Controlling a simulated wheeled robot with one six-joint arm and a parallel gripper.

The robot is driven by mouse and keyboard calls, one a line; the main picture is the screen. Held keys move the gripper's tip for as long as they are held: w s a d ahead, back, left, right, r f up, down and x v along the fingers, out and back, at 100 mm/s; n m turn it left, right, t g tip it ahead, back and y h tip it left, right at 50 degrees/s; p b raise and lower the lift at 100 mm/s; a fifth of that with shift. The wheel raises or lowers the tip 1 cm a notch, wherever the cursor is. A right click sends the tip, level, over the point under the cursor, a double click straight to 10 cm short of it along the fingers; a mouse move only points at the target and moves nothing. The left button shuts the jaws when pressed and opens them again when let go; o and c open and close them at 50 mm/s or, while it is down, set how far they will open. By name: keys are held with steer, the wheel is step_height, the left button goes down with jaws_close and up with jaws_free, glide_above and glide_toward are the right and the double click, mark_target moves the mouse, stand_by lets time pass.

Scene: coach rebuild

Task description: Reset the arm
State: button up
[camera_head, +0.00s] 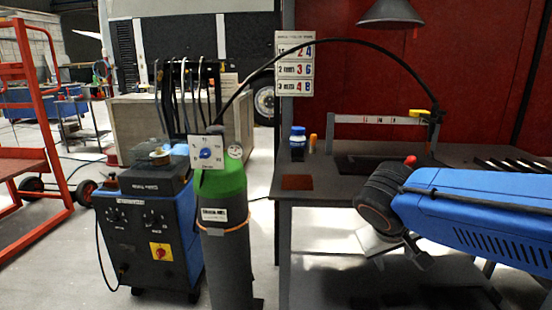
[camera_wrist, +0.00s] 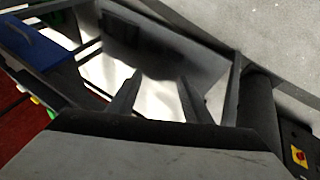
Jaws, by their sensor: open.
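My arm reaches in from the right edge of the head view, blue with a dark wrist joint. My gripper shows in the wrist view (camera_wrist: 160,77), with two dark fingers spread apart and nothing between them. A pale blurred surface lies beyond the fingers. In the head view the arm end hangs low in front of the dark workbench (camera_head: 325,196), and the fingers are hard to make out there.
A gas cylinder (camera_head: 223,235) with a green top stands left of the bench, beside a blue-and-black welding machine (camera_head: 150,235). A black cable (camera_head: 340,40) arches over to a yellow-marked torch (camera_head: 425,114). A red cart (camera_head: 45,110) is far left. Floor shows between.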

steer(key=s+d+f+m+y, duration=0.1)
steer(key=s+f+y, duration=0.3)
steer(key=s, duration=0.8)
steer(key=shift+d+f+y, duration=0.3)
steer(key=shift+d+f, duration=0.35)
steer(key=shift+f, duration=0.15)
